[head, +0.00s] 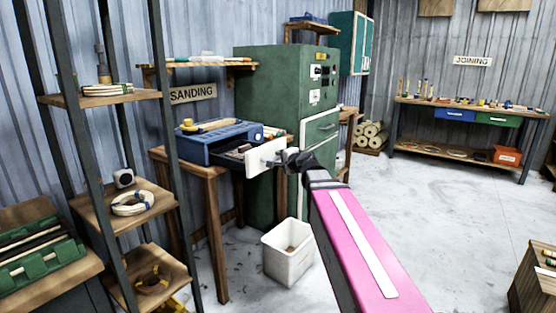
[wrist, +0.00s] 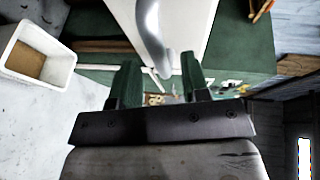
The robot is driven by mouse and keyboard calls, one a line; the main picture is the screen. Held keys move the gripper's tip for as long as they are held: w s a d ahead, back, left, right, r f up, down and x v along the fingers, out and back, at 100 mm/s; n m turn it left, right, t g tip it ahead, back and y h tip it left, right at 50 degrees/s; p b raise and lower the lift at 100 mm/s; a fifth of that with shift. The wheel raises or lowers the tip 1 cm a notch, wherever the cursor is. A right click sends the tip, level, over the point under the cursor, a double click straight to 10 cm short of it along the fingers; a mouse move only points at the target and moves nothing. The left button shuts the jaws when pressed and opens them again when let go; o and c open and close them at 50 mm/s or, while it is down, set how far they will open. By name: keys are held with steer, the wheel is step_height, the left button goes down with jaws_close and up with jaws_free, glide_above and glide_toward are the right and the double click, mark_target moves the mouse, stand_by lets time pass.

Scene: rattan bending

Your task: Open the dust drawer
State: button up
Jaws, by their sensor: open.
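A blue sanding machine (head: 208,148) sits on the wooden table under the SANDING sign. A dark drawer with a white front (head: 262,159) stands out from its right side, with small items visible behind the front. My gripper (head: 284,160) is close to the outer face of this front. In the wrist view the white front (wrist: 190,25) carries a curved silver handle (wrist: 150,35). My gripper (wrist: 160,65) is open, and the handle's lower end shows between its fingertips. I cannot tell whether either finger touches the handle.
A white bin (head: 288,257) stands on the floor below the drawer. A tall green cabinet (head: 270,90) stands behind it. A shelf rack (head: 115,100) is at the left. The floor toward the joining bench (head: 470,108) is clear.

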steer(key=v, duration=0.7)
steer(key=shift+s, duration=0.2)
steer(key=shift+d, duration=0.15)
steer(key=s+d+f+n+g+h, duration=0.1)
steer(key=s+f+n+g, duration=0.25)
steer(key=f, duration=0.75)
steer(key=s+f+n+g+h, duration=0.2)
steer(key=f+n+g, duration=0.15)
steer(key=f, duration=0.75)
steer(key=s+d+f+n+g+h, duration=0.2)
steer(key=s+d+f+g, duration=0.1)
steer(key=s+f, duration=0.2)
steer(key=s+d+f+n+g+h, duration=0.2)
steer(key=s+f, duration=0.4)
steer(key=f, duration=0.4)
steer(key=shift+s+d+g+h, duration=0.3)
steer(key=shift+d+g, duration=0.6)
steer(key=shift+d, duration=0.3)
